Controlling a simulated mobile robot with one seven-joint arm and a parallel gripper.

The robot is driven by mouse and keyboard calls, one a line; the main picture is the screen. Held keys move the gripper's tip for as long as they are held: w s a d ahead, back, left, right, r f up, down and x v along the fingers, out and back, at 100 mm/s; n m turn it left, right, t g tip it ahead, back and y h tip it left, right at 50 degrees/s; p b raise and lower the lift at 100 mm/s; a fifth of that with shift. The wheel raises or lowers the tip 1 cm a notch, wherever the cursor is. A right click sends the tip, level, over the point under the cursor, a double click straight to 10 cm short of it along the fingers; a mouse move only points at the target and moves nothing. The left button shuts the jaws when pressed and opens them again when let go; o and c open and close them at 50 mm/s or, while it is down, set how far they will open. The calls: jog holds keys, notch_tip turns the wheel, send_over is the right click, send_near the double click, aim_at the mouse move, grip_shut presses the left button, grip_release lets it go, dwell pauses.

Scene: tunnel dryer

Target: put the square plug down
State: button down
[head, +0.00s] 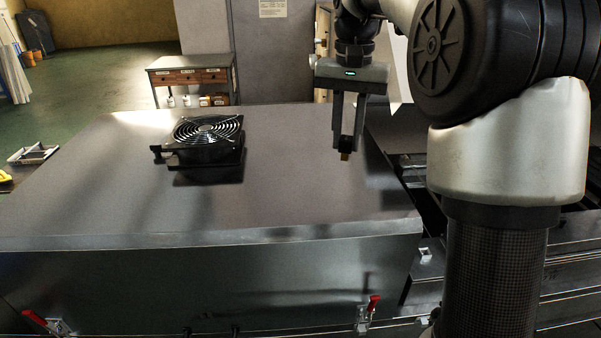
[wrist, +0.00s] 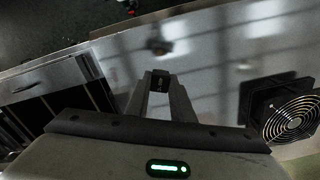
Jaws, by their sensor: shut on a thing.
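My gripper (head: 346,143) hangs pointing down above the right part of the dryer's grey top. It is shut on the square plug (head: 345,155), a small dark piece with a brownish lower end. In the wrist view the plug (wrist: 159,77) shows as a small black block between the fingertips (wrist: 160,84). The plug appears to be held clear of the surface; its exact height is hard to tell. Much of it is hidden by the fingers.
A black fan (head: 205,138) stands on the left of the grey top (head: 290,190). The top between fan and gripper is bare. Red-handled clamps (head: 372,305) line the front side. Dark slatted parts (wrist: 35,115) lie beyond the top's edge. A drawer table (head: 190,78) stands behind.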

notch_tip(320, 180, down, 10)
jog(key=shift+r, duration=0.25)
jog(key=shift+f, duration=0.1)
jog(key=c, duration=1.5)
grip_release()
jog(key=shift+c, duration=0.2)
